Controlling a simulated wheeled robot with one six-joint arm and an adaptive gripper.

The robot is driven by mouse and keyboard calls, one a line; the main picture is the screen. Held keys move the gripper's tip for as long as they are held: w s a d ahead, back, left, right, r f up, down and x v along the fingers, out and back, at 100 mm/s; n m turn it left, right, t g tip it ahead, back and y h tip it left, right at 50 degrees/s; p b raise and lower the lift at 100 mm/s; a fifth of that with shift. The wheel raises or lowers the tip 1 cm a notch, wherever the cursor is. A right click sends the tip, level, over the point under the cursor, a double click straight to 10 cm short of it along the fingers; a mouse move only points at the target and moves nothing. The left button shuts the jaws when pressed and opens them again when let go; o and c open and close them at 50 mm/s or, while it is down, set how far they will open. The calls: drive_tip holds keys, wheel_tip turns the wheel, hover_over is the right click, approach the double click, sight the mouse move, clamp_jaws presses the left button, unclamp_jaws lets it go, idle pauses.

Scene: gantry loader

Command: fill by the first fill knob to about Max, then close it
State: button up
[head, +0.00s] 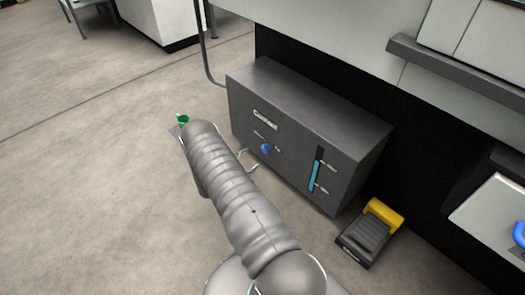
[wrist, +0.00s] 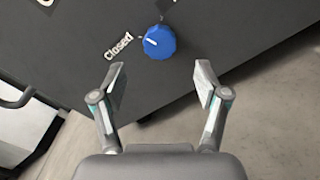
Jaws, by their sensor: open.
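The coolant box (head: 285,125) is a dark grey cabinet whose front carries a blue fill knob (head: 266,149) and an upright level gauge (head: 316,170). The cyan fill in the gauge reaches about the upper mark, which looks like Max. In the wrist view the blue knob (wrist: 159,42) shows a short white pointer line on its left side, towards the word "Closed". My gripper (wrist: 160,82) is open and empty, its fingers apart, with the knob ahead of and between them, not touched. In the head view my arm hides most of the gripper.
A black and yellow foot pedal (head: 370,233) stands on the floor right of the box. A dark cable (head: 205,55) runs down to the box's rear left. A white cabinet (head: 165,20) is at the back left. The floor to the left is mostly clear.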

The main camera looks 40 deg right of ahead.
sight(264, 150)
drive_tip(key=d, duration=0.7)
drive_tip(key=shift+w+d, duration=0.1)
drive_tip(key=shift+w, duration=0.2)
drive_tip(key=c, duration=1.2)
drive_tip(key=shift+o, duration=0.2)
drive_tip(key=shift+f, duration=0.1)
